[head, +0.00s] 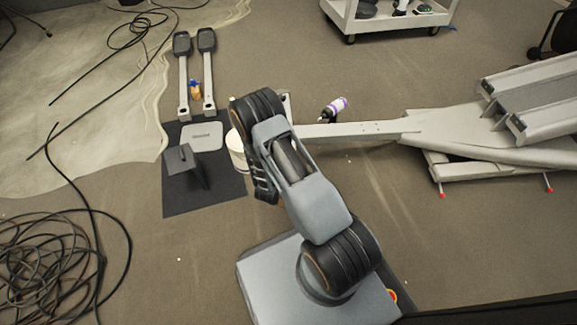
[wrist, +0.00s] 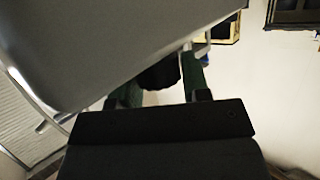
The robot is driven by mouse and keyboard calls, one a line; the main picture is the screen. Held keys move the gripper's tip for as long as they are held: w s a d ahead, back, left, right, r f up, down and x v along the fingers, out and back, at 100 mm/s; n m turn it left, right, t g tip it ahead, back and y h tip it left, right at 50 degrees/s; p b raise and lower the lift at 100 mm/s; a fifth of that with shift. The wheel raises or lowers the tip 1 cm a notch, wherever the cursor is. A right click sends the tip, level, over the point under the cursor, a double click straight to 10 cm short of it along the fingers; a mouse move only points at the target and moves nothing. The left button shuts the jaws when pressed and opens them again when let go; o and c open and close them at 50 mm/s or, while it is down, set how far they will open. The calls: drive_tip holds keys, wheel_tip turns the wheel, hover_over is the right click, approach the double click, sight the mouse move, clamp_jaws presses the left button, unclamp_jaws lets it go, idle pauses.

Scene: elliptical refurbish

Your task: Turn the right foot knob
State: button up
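In the wrist view a black rounded knob (wrist: 160,73) shows below the edge of a large smooth grey part (wrist: 95,45), which hides its upper side. My gripper (wrist: 160,88) has its two dark green fingers apart, one on each side of the knob. A light gap shows below the knob between the fingers; whether either finger touches it I cannot tell. In the head view the grey elliptical frame (head: 450,125) lies to the right of my arm. My arm covers the near end of its long beam, and the gripper's fingertips cannot be made out there.
A white tub (head: 237,150) stands just left of my arm on a dark mat (head: 215,193) with grey parts. A bottle (head: 335,108) is beside the beam. Cables (head: 60,250) lie at left. A white cart (head: 385,22) stands behind. Floor at front right is clear.

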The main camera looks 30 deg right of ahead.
drive_tip(key=o, duration=0.4)
drive_tip(key=shift+a, duration=0.1)
drive_tip(key=p+v, duration=0.5)
drive_tip(key=v, duration=0.8)
drive_tip(key=shift+s+a+r, duration=0.2)
drive_tip(key=shift+r, duration=0.05)
